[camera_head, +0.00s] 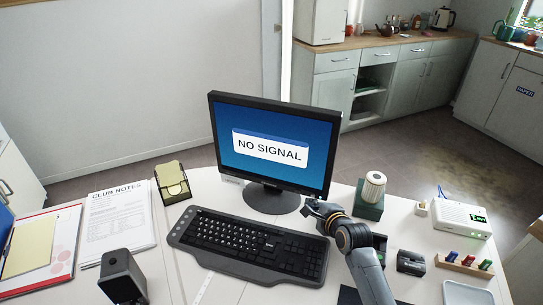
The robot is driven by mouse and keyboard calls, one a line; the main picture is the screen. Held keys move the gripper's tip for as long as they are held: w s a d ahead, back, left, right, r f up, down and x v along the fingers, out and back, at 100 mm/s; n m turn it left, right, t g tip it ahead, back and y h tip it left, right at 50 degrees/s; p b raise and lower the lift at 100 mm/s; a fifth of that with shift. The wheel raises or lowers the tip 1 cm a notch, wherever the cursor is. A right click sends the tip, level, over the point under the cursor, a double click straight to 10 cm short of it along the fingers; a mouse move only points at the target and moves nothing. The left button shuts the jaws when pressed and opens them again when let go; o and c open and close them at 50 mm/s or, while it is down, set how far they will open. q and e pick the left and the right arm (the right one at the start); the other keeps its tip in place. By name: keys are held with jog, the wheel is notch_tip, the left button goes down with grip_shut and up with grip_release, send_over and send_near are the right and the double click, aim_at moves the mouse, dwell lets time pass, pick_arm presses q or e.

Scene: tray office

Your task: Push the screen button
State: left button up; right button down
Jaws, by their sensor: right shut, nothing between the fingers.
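The monitor (272,115) stands on a dark round base on the white desk. Its blue screen reads "NO SIGNAL". The screen button is too small to make out; the lower right bezel (318,193) is dark. My right gripper (309,206) is shut and empty, just below the monitor's lower right corner, its arm coming from the bottom right. I cannot tell whether it touches the bezel. My left gripper is not in view.
A black keyboard (250,246) lies in front of the monitor. Papers (117,222) and a dark block (122,276) are at left.

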jog(key=shift+w+d, duration=0.15)
jog(key=shift+w, duration=0.15)
jog(key=shift+w, duration=0.15)
dwell(0.4)
jog(key=shift+r, duration=0.1)
jog(key=shift+s+a+p, duration=0.2)
jog(key=shift+s+p, duration=0.3)
jog(key=shift+p, duration=0.35)
jog(key=shift+s, duration=0.1)
